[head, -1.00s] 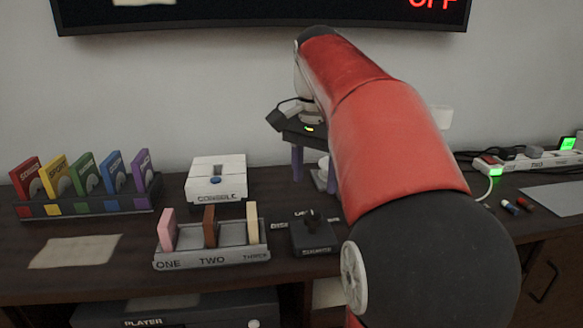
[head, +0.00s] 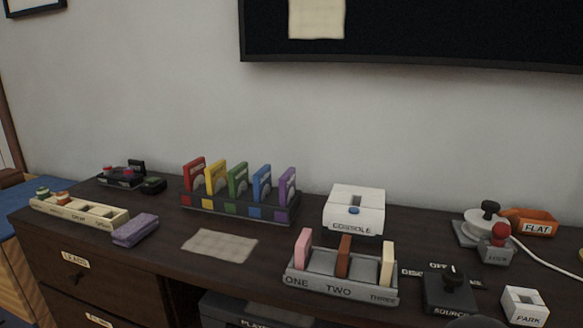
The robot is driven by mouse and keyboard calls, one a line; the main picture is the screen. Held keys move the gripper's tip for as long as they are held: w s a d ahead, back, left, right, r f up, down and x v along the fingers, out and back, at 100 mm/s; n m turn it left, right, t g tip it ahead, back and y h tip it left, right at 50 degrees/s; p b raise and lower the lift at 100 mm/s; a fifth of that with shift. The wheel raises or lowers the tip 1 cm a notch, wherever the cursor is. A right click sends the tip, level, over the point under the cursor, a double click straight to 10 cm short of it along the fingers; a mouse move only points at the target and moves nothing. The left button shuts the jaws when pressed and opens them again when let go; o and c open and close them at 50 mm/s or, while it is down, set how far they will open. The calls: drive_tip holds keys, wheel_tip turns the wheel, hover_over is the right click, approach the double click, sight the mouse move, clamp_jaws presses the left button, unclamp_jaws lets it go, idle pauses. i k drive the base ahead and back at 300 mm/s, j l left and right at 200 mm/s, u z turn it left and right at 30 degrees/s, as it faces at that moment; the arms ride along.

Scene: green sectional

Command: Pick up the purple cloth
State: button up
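The purple cloth (head: 135,229) looks like a small folded block. It lies on the dark wooden cabinet top (head: 165,250), near the front edge at the left of the head view. It sits just right of a cream tray with slots (head: 78,211) and left of a flat beige cloth (head: 219,245). Nothing covers the purple cloth. My gripper is not in the head view now, so its state does not show.
Behind and right stands a rack of coloured cases (head: 240,207). A white console (head: 354,210), a grey numbered holder (head: 340,285) and a black source switch (head: 449,292) stand farther right. A black screen (head: 420,40) hangs above. The cabinet's left end is close to the cloth.

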sight(131, 232)
drive_tip(key=u, duration=1.4)
